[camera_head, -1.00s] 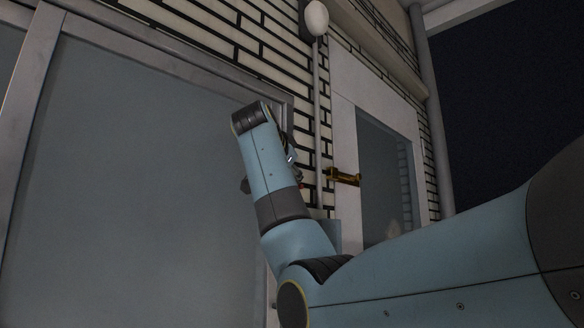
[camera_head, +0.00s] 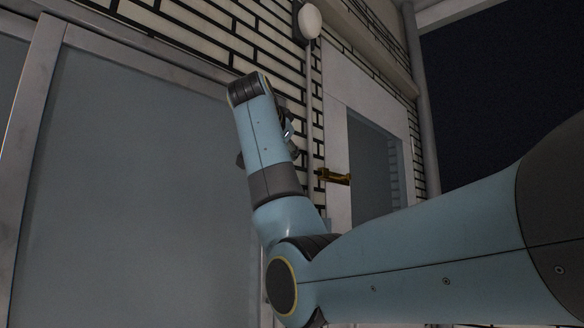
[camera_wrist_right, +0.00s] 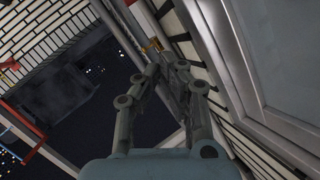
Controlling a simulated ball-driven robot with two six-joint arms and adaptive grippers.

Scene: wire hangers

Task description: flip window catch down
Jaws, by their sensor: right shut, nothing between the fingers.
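A brass-coloured catch (camera_head: 333,177) sticks out sideways from the left side of the pale window frame (camera_head: 337,120) in the head view. A small brass piece (camera_wrist_right: 153,47) shows just beyond the fingertips in the right wrist view. My right gripper (camera_wrist_right: 167,68) is shut and empty there. It looks close to the brass piece, but I cannot tell whether they touch. In the head view my own right arm hides most of this gripper, left of the catch. My left gripper is not in view.
A large grey glazed panel (camera_head: 140,170) fills the left, close behind my arm. A tiled wall (camera_head: 205,40) and a vertical pipe (camera_head: 309,90) with a white rounded head (camera_head: 310,21) stand between it and the window. A red rail (camera_wrist_right: 22,120) shows in the wrist view.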

